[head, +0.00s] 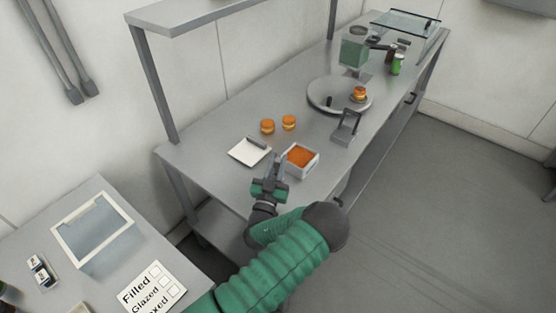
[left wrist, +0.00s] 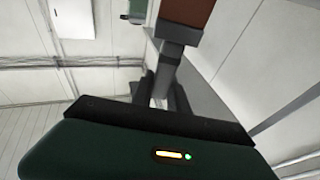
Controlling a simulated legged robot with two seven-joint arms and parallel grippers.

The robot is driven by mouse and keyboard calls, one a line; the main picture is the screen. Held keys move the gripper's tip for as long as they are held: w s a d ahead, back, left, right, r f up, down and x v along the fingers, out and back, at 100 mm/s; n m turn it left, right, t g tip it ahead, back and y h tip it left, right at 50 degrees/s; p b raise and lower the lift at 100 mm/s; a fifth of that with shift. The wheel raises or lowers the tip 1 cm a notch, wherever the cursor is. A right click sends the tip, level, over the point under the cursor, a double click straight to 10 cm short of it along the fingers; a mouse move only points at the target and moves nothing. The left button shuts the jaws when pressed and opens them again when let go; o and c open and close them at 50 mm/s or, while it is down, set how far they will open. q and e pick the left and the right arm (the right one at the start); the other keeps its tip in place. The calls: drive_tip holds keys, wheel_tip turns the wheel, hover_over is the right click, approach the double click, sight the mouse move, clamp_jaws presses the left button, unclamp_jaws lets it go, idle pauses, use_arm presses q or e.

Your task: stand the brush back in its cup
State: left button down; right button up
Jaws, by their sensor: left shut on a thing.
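My left gripper (head: 271,181) is over the near edge of the long grey counter and shut on the brush. The brush (left wrist: 181,35) shows in the left wrist view with a grey shaft, a wider grey collar and a reddish-brown block at the top, cut off by the frame. In the head view it is small and mostly hidden by the gripper. I cannot clearly make out its cup. A white square box (head: 313,168) with orange contents stands just right of the gripper. My right gripper is not in view.
A white flat tray (head: 240,154) lies left of the box, with two orange-brown rounds (head: 267,126) behind. A grey stand (head: 346,128) and a round turntable (head: 322,95) carrying another round are farther right. A side table (head: 180,266) holds a label card and framed pane.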

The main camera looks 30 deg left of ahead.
use_arm(q)
drive_tip(key=shift+a+f+b, duration=0.45)
drive_tip(key=shift+f+b, duration=0.2)
drive_tip(key=shift+f, duration=0.1)
drive_tip(key=c, duration=1.6)
unclamp_jaws()
drive_tip(key=shift+d+r, duration=0.1)
drive_tip(key=o, duration=0.3)
drive_tip(key=shift+d, duration=0.2)
drive_tip(key=shift+r, duration=0.2)
drive_tip(key=shift+r+p, duration=0.45)
drive_tip(key=shift+p, duration=0.2)
drive_tip(key=b+v, duration=0.3)
drive_tip(key=v, duration=0.9)
drive_tip(key=shift+b, duration=0.35)
